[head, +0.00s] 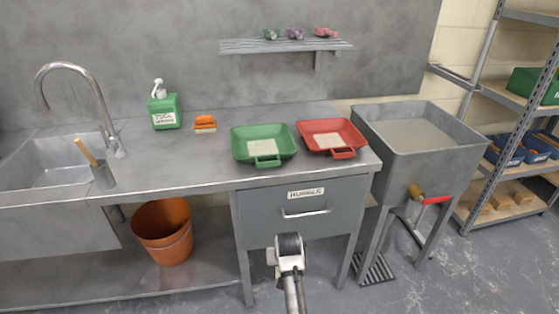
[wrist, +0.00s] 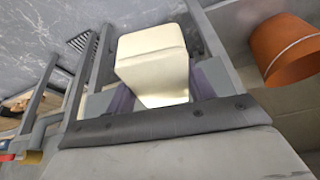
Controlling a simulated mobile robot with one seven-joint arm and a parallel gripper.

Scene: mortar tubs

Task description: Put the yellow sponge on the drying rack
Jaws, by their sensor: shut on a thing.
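A pale yellow block, which I take to be the yellow sponge (wrist: 152,62), fills the middle of the wrist view. My gripper (wrist: 163,92) is shut on it, with a finger at either side. In the head view my arm's end shows in front of the grey drawer; the sponge and fingertips cannot be made out there. The drying rack appears to be the slatted grey shelf (head: 260,46) on the back wall. Small green, purple and red items (head: 295,33) lie on it, with bare slats at both ends.
Below the rack, the worktop holds a green tray (head: 245,133), a red tray (head: 325,124), an orange-topped brush (head: 205,122) and a green soap dispenser (head: 165,112). A grey tub (head: 392,112) stands right. An orange bucket (head: 163,232) sits beneath the worktop, left of my arm.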

